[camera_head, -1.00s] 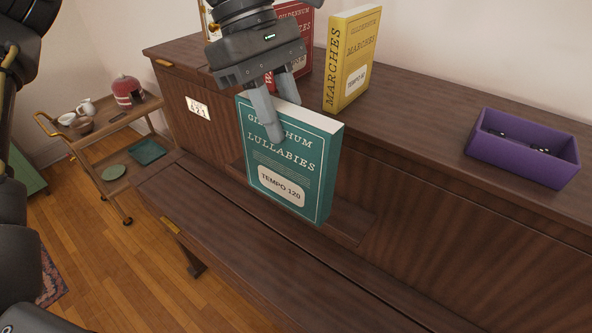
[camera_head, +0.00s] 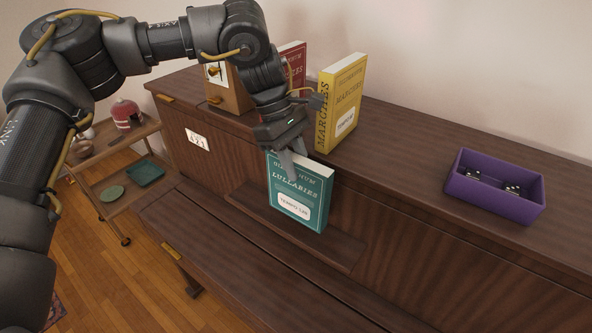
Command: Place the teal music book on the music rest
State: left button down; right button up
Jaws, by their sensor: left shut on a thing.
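The teal music book (camera_head: 299,202), titled Lullabies, is upright at the front of the piano, its cover toward me. My left gripper (camera_head: 295,172) is shut on its top edge from above. The music rest (camera_head: 330,243) is a narrow dark wooden ledge on the piano front. The book's lower edge is at this ledge; I cannot tell whether it touches it. My right gripper is not in view.
A yellow book (camera_head: 342,105) and a red book (camera_head: 294,62) stand on the piano top (camera_head: 400,140). A purple box (camera_head: 495,187) holding small dark items is at the right. A wooden cart (camera_head: 112,160) stands at the left. The lid below the rest (camera_head: 230,240) is clear.

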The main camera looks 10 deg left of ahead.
aim_at(298, 190)
pick_arm(q)
jog(key=f, duration=0.2)
jog(key=f+p, duration=0.1)
jog(key=shift+w+f, duration=0.2)
jog(key=shift+w, duration=0.05)
jog(key=shift+f, duration=0.15)
jog(key=shift+f+b, duration=0.45)
jog(key=shift+f, duration=0.05)
jog(key=c, duration=1.4)
grip_release()
jog(key=shift+o, duration=0.2)
